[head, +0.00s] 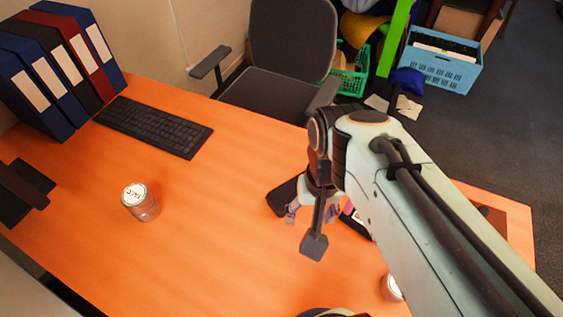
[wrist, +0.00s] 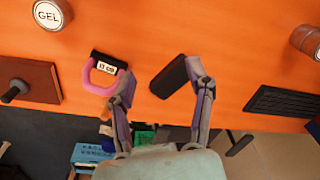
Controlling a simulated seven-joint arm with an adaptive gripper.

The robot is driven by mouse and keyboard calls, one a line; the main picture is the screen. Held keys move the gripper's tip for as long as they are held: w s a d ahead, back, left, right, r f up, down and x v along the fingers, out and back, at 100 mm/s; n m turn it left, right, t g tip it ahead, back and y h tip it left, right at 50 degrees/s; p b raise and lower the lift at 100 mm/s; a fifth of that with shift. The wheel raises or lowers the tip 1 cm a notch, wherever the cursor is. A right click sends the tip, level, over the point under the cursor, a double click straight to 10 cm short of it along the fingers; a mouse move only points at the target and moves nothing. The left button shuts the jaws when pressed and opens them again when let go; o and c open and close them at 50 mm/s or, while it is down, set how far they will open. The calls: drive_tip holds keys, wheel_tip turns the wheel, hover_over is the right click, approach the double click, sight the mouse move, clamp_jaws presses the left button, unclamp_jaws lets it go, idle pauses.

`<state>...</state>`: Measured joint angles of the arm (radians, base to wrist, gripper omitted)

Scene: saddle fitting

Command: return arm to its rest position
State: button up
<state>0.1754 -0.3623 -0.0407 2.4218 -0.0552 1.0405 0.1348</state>
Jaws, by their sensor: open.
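My gripper (head: 313,210) hangs over the right part of the orange desk. In the wrist view its two fingers (wrist: 160,75) are spread apart with nothing between them. A pink U-shaped piece with a black bar and a white label, seemingly "13 cm" (wrist: 106,66), lies on the desk near the left finger. It is mostly hidden behind my arm in the head view. A black flat object (wrist: 171,76) lies on the desk beyond the fingers, and part of it shows in the head view (head: 283,197). My arm covers much of the desk's right side.
A lidded jar (head: 141,202) stands left of centre; another, labelled GEL (wrist: 47,14), is partly hidden by my arm in the head view (head: 391,288). A keyboard (head: 153,126) and binders (head: 62,65) occupy the back left. A brown board (wrist: 32,82) bears a black post. A chair (head: 285,50) stands behind.

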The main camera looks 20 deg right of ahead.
drive_tip(key=s+a+n, duration=0.4)
drive_tip(key=s, duration=0.1)
drive_tip(key=shift+s+a+f+n+g, duration=0.25)
drive_tip(key=shift+s+a+n+g, duration=0.05)
drive_tip(key=shift+s+a, duration=0.1)
